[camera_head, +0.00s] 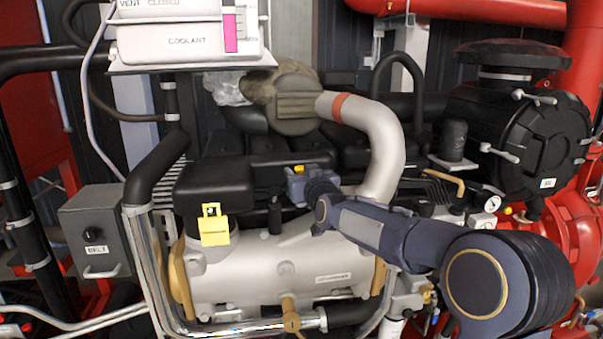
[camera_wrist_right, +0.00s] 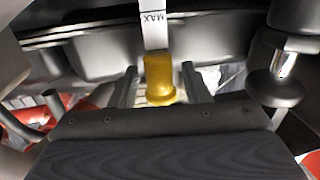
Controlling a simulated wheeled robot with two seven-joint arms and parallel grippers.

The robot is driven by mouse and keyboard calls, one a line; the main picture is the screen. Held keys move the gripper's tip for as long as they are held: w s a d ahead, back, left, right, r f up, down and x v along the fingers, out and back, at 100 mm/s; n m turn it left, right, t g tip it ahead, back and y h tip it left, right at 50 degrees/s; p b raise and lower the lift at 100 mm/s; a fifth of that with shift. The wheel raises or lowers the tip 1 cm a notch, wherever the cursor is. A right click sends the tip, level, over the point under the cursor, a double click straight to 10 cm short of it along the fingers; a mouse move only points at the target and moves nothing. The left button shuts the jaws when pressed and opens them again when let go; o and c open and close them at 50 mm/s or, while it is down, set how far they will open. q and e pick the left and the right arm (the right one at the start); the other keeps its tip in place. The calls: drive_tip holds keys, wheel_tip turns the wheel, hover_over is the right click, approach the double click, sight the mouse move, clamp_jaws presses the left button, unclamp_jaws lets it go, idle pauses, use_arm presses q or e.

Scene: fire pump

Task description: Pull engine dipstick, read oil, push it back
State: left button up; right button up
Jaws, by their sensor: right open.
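The yellow dipstick handle (camera_wrist_right: 160,80) shows in the right wrist view, with a pale strip marked MAX (camera_wrist_right: 153,25) directly behind it. My right gripper (camera_wrist_right: 158,88) has its two dark fingers spread on either side of the handle, and I see gaps between fingers and handle. In the head view my right arm reaches in from the right, and its gripper end (camera_head: 300,183) is over the engine, above the silver cylinder. A small yellow spot shows at that end; the fingers are too small to make out there. My left gripper is not in view.
The silver cylinder (camera_head: 275,268) and black engine covers (camera_head: 225,182) surround the gripper. A yellow tag (camera_head: 214,230) hangs at the left. A silver pipe (camera_head: 383,150) rises behind the arm. The coolant tank (camera_head: 190,42) and BELT box (camera_head: 95,227) stand left.

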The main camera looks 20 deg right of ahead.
clamp_jaws()
wheel_tip(320, 180, down, 5)
drive_tip(key=b, duration=0.4)
drive_tip(key=shift+r, duration=0.1)
unclamp_jaws()
drive_tip(key=shift+r, duration=0.1)
